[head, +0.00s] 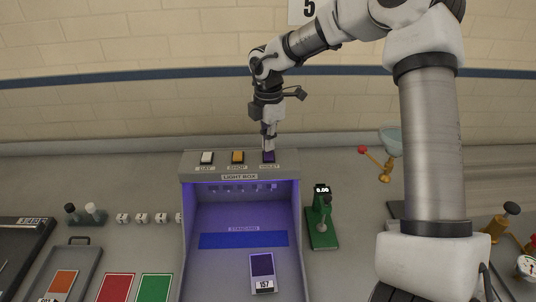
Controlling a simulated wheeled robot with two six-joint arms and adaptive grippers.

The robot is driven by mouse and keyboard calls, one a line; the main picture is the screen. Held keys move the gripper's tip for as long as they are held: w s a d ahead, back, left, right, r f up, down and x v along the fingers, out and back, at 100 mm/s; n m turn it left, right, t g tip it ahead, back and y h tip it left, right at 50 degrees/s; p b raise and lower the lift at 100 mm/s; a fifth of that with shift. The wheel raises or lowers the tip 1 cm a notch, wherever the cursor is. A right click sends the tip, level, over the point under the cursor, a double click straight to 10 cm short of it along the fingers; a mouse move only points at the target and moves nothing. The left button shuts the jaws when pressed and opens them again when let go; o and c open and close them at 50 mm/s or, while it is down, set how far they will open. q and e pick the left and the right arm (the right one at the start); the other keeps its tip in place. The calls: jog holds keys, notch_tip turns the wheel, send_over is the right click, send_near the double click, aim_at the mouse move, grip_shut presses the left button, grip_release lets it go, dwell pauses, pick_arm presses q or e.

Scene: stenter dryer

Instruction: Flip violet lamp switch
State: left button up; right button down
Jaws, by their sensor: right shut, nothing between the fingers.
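The violet lamp switch (268,157) is a small dark purple rocker at the right end of the row on top of the grey light box (188,200). Its label below it is partly readable. My right gripper (269,148) is shut and empty, pointing down with its fingertips at the violet switch; they look to be touching it, but contact is hard to be sure of. The light box interior glows violet. A white switch (207,157) marked DAY and an amber switch (238,157) stand to the left. My left gripper is not in view.
A dark sample card (262,265) lies inside the box near a blue strip (243,240). A green instrument (322,225) stands close to the box's right. Red (115,288) and green (154,288) cards, small dice-like blocks and a tray (72,262) lie left.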

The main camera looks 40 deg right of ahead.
jog(key=shift+s+f+b, duration=0.1)
jog(key=shift+f+b, duration=0.2)
jog(key=shift+f, duration=0.25)
jog(key=shift+r, duration=0.1)
jog(key=shift+w+r+p, duration=0.2)
jog(key=shift+r+p, duration=0.85)
jog(key=shift+p, duration=0.1)
notch_tip(320, 180, up, 3)
jog(key=shift+s+f+p, duration=0.15)
jog(key=shift+f+p, duration=0.05)
jog(key=shift+p, duration=0.85)
notch_tip(320, 180, up, 2)
jog(key=shift+r+p, duration=0.15)
jog(key=shift+p, duration=0.9)
jog(key=shift+f, duration=0.2)
